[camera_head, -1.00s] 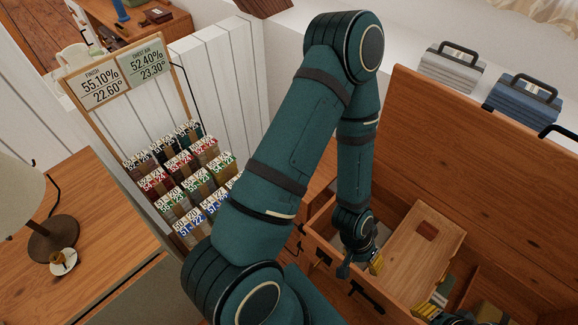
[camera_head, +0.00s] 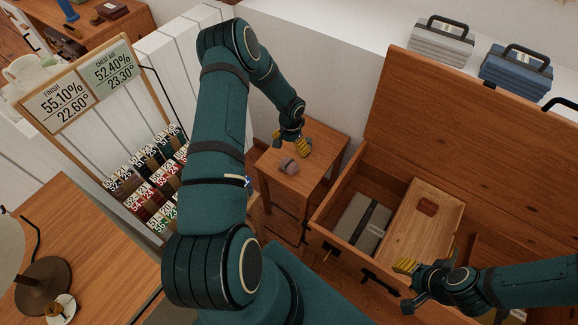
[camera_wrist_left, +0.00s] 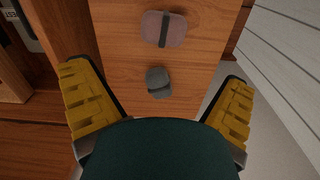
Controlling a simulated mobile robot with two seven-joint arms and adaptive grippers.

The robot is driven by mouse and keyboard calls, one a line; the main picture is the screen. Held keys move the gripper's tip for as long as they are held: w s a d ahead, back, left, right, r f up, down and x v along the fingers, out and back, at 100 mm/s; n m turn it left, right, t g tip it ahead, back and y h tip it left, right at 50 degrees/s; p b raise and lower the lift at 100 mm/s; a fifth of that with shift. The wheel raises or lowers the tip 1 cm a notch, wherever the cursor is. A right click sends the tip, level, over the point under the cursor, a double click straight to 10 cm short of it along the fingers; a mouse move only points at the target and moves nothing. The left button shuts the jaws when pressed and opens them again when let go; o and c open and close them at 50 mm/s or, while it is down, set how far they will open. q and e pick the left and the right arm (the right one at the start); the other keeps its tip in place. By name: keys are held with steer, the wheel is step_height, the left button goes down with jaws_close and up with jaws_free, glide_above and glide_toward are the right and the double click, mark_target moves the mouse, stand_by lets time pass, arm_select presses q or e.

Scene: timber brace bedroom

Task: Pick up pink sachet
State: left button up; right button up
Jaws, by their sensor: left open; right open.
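The pink sachet (camera_wrist_left: 176,30), a dusty pink pouch with a dark band, lies on a small wooden table in the left wrist view. A smaller grey pouch (camera_wrist_left: 158,82) with a dark band lies nearer, between my left fingers. In the head view a pinkish-grey pouch (camera_head: 287,166) shows on the small table; the other pouch is not clear there. My left gripper (camera_head: 303,144) is open and empty above the table, and its yellow pads frame the grey pouch in the left wrist view (camera_wrist_left: 155,84). My right gripper (camera_head: 405,284) is open at the chest's front edge.
The small table (camera_head: 318,140) stands left of an open wooden chest (camera_head: 330,222). The chest holds a grey banded bundle (camera_head: 352,218) and a wooden tray (camera_head: 412,238). A colour-sample rack (camera_head: 140,190) and a lamp (camera_head: 45,285) are at left.

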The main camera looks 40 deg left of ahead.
mark_target(289, 163)
arm_select(q)
step_height(289, 163, down, 8)
steer(key=shift+a+f+b, duration=0.1)
steer(key=shift+f+b, duration=0.05)
steer(key=shift+b, duration=0.65)
steer(key=shift+s+a+f+b, duration=0.1)
steer(key=shift+f+b, duration=0.25)
steer(key=shift+f, duration=1)
steer(key=shift+s+a+f+b, duration=0.1)
steer(key=shift+f+b, duration=0.25)
steer(key=shift+f, duration=0.95)
steer(key=shift+r, duration=0.1)
steer(key=c, duration=1)
steer(key=shift+w, duration=0.1)
